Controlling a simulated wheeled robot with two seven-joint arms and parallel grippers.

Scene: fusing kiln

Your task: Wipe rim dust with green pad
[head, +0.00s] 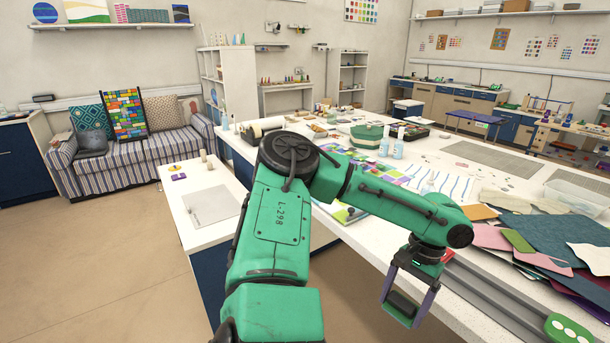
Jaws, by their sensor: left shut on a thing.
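My left gripper (408,298) hangs at the end of its green arm, in front of the long white table's front edge. It is shut on a small block (402,303), dark on top with green along its lower side, which looks like the green pad. The fingers hide part of it. The pad is held out over the floor side of the table and touches nothing else that I can see. I cannot make out the kiln, its rim or any dust in the head view. My right gripper is not in view.
The long white table (455,183) carries bottles, a green and cream round container (366,138), coloured sheets (550,235) and a clear bin (577,198). A grey rail (490,300) runs by its near edge. A lower white table (180,212) stands left. Open floor lies at left.

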